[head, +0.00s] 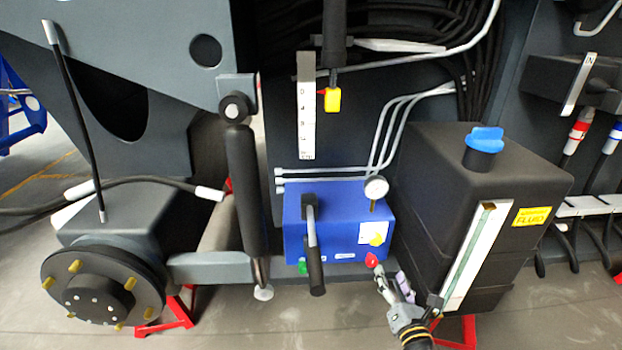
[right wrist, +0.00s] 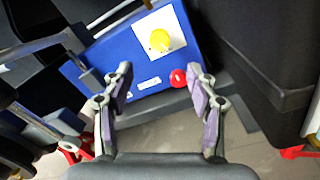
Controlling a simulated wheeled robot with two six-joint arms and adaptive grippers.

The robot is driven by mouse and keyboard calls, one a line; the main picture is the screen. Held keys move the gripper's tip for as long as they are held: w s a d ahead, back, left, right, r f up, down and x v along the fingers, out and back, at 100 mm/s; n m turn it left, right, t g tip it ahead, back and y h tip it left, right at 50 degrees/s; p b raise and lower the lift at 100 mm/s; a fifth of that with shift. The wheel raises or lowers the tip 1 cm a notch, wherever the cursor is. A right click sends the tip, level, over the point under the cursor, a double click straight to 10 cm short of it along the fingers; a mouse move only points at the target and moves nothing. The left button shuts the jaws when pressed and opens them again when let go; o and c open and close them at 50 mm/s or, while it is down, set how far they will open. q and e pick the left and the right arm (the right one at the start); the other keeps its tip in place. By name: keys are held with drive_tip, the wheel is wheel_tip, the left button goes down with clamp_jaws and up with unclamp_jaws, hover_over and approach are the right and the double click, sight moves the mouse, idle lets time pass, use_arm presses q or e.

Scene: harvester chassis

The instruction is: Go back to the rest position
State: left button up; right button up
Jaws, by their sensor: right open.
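My right gripper (head: 393,281) is low in the head view, just below and to the right of the red knob (head: 371,260) on the blue box (head: 338,222). In the right wrist view its two fingers stand apart with nothing between them, and the gripper (right wrist: 157,88) points at the blue box (right wrist: 120,60). The red knob (right wrist: 178,78) appears close to the right fingertip there; I cannot tell whether they touch. A yellow knob (right wrist: 160,40) on a white plate is further up the box. My left gripper is not in view.
A black fluid tank (head: 430,190) with a blue cap (head: 485,139) stands right of my right gripper. A black-handled lever (head: 314,250) stands before the blue box. A wheel hub (head: 100,287) is at the left. Open floor (head: 340,315) lies in front.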

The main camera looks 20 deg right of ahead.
drive_tip(key=s+d+f+m+g+h, duration=0.25)
drive_tip(key=s+f+m+g, duration=0.75)
drive_tip(key=m, duration=0.9)
drive_tip(key=s+a+f+m+g+y, duration=0.3)
drive_tip(key=s+a+f+m+y, duration=0.1)
drive_tip(key=a, duration=0.4)
drive_tip(key=s+a+f+m+g+y, duration=0.25)
drive_tip(key=s+a+m, duration=0.25)
drive_tip(key=a, duration=0.3)
use_arm(q)
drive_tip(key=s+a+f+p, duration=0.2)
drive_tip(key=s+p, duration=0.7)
drive_tip(key=p, duration=0.5)
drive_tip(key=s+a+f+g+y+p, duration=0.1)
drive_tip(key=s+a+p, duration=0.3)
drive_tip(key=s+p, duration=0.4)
drive_tip(key=p, duration=0.7)
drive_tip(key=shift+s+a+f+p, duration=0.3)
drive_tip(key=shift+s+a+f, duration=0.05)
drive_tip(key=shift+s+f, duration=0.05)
use_arm(e)
drive_tip(key=s+d+f, duration=0.2)
drive_tip(key=s+d, duration=0.1)
drive_tip(key=s, duration=0.5)
drive_tip(key=s+d+f+g+h, duration=0.1)
drive_tip(key=s+d, duration=0.3)
drive_tip(key=s, duration=0.5)
drive_tip(key=shift+s+f, duration=0.25)
drive_tip(key=shift+f, duration=0.65)
